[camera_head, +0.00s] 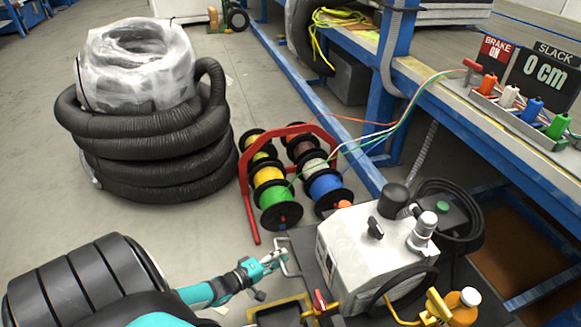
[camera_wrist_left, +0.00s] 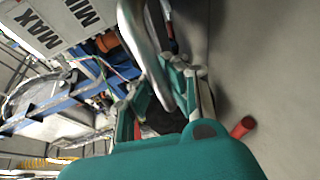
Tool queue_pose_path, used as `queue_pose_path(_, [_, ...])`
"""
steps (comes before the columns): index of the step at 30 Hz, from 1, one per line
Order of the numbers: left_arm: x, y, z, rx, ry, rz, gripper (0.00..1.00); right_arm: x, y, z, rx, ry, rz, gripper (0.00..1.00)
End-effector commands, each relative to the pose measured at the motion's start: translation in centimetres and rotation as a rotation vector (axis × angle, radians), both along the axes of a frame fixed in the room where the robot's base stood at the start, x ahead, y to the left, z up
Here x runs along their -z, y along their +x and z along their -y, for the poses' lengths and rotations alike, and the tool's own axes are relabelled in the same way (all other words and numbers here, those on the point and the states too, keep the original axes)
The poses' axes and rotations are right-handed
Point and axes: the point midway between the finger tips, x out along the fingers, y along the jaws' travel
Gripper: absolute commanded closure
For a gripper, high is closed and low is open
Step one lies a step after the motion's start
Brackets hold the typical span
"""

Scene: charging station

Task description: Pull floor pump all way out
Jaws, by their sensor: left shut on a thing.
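The floor pump (camera_head: 357,250) is a light grey metal box with a black motor and gauge fittings on top. It stands on a dark base at the lower right of the head view. A bent metal handle (camera_head: 288,257) sticks out of its left side. My left gripper (camera_head: 268,261) reaches in from the left and is shut on this handle. In the left wrist view, the handle (camera_wrist_left: 146,55) runs between the fingers of the left gripper (camera_wrist_left: 157,92). The pump's side with MIN and MAX markings (camera_wrist_left: 60,30) shows there too. My right gripper is not in view.
A red rack with several cable spools (camera_head: 272,195) stands behind the pump. A black hose coil (camera_head: 150,150) lies on the floor at left. A blue-framed bench (camera_head: 375,120) runs along the right, with cables (camera_head: 410,100) hanging to the rack. Floor left of the pump is open.

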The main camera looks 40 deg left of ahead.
Motion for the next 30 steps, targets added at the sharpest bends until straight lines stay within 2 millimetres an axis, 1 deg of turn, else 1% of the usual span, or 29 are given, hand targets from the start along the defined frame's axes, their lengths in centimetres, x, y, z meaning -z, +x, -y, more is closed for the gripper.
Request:
queue_pose_path(1, [0.02,-0.44,-0.15,0.002,0.003,-0.002,1.0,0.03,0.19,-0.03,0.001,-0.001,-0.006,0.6])
queue_pose_path(6, [0.03,-0.99,-0.44,0.003,0.003,0.0,1.0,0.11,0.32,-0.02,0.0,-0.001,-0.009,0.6])
queue_pose_path(17, [0.12,-1.27,-0.56,0.003,0.004,-0.003,1.0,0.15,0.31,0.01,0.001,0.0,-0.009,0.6])
queue_pose_path(18, [0.15,-1.31,-0.57,0.003,0.004,-0.003,0.87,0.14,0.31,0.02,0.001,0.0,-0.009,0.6])
queue_pose_path(24, [0.08,-1.14,-0.55,0.002,0.002,-0.002,0.62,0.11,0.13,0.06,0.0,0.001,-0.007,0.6])
queue_pose_path(30, [0.04,-1.02,-0.53,0.001,0.001,0.0,0.62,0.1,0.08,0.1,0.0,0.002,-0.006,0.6])
